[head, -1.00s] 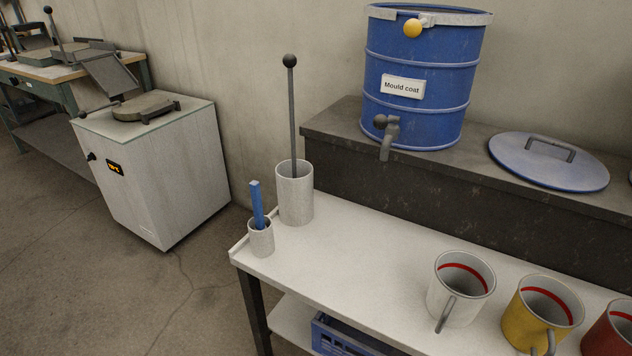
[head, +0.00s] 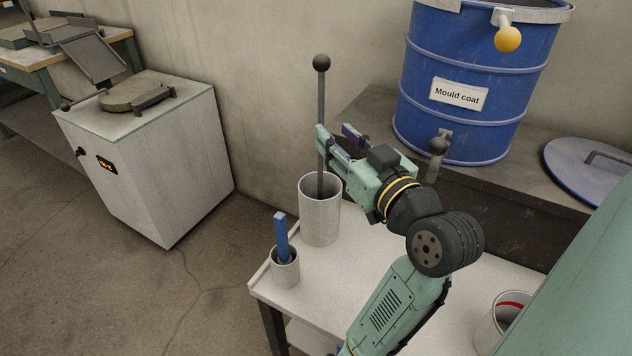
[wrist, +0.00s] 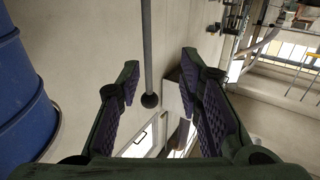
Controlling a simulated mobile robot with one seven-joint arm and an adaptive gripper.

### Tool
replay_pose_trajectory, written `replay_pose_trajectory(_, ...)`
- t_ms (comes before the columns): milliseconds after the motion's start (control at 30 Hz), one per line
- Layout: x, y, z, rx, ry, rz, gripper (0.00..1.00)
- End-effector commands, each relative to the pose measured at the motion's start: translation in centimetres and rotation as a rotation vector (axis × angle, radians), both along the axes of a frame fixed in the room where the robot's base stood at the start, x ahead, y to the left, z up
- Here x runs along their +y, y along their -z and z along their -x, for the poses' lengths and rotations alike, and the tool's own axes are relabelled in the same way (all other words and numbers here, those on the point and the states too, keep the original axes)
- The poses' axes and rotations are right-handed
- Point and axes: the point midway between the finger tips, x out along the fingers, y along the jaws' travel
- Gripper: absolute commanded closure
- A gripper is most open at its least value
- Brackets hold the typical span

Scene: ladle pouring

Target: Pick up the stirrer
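The stirrer is a thin dark rod with a black ball on top (head: 321,88). It stands nearly upright in a tall white holder (head: 319,222), which hides its lower end. My gripper (head: 336,133) is open and level with the rod, above the holder's rim. One finger overlaps the rod in the head view. In the wrist view, the stirrer (wrist: 147,45) runs between the two open fingertips (wrist: 159,62), nearer the left finger. I cannot tell whether either finger touches it.
A small white cup (head: 286,270) with a blue stick (head: 281,237) stands left of the holder on the white table (head: 325,290). The blue "Mould coat" drum (head: 470,95) with its tap stands behind my arm. A mug (head: 497,325) is partly hidden at right.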

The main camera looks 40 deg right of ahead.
Motion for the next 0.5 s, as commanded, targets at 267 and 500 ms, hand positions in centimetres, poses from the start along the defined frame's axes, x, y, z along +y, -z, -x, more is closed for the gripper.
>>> replay_pose_trajectory(267,-1.5,0.5,-1.2,0.024,0.018,-0.008,0.67)
replay_pose_trajectory(500,-2.1,0.5,-3.7,0.022,0.020,-0.005,0.67)
